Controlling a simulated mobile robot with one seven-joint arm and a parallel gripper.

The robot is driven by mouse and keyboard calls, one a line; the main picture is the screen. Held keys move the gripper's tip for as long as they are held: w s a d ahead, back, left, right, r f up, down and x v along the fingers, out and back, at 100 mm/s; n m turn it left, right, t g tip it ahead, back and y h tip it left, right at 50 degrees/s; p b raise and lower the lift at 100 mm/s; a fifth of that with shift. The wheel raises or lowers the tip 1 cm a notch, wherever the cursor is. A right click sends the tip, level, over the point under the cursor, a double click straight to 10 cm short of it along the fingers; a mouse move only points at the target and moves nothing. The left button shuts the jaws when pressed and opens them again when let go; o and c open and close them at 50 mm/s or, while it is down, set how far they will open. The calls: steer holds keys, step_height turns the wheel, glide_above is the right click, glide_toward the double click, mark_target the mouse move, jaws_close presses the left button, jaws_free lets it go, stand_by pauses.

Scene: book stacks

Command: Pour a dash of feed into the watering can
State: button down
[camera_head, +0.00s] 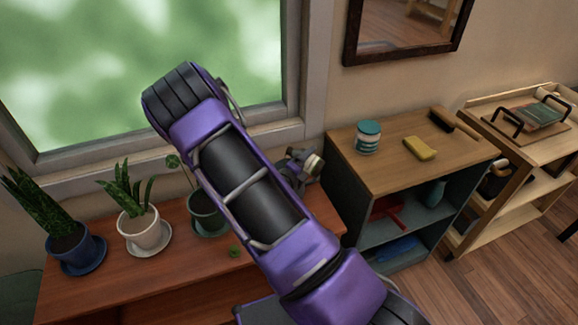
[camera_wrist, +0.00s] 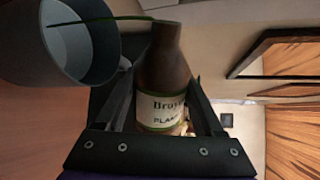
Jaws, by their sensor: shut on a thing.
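My gripper (camera_wrist: 163,92) is shut on a brown bottle (camera_wrist: 167,62) with a cream label, partly readable as "Brow" and "PLANT". Its narrow neck points to the top of the wrist view. In the head view the gripper (camera_head: 299,168) and part of the bottle (camera_head: 314,166) show past my purple arm, above the reddish table's right end; the bottle's tilt is hard to tell. A grey-green open container (camera_wrist: 62,76) is left of the bottle in the wrist view, crossed by a green stem. I cannot tell whether it is the watering can; no spout or handle is clear.
The table (camera_head: 190,287) holds a blue pot (camera_head: 76,256), a white pot (camera_head: 143,234) and a dark green pot (camera_head: 207,222), partly behind my arm. The shelf (camera_head: 385,178) at right carries a teal-lidded jar (camera_head: 367,138), a yellow sponge (camera_head: 420,148) and a brush (camera_head: 452,122).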

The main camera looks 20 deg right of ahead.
steer(key=shift+f+n+p, duration=0.15)
steer(key=shift+n+p, duration=0.35)
steer(key=shift+p, duration=0.05)
stand_by(1.9)
steer(key=shift+f, duration=0.1)
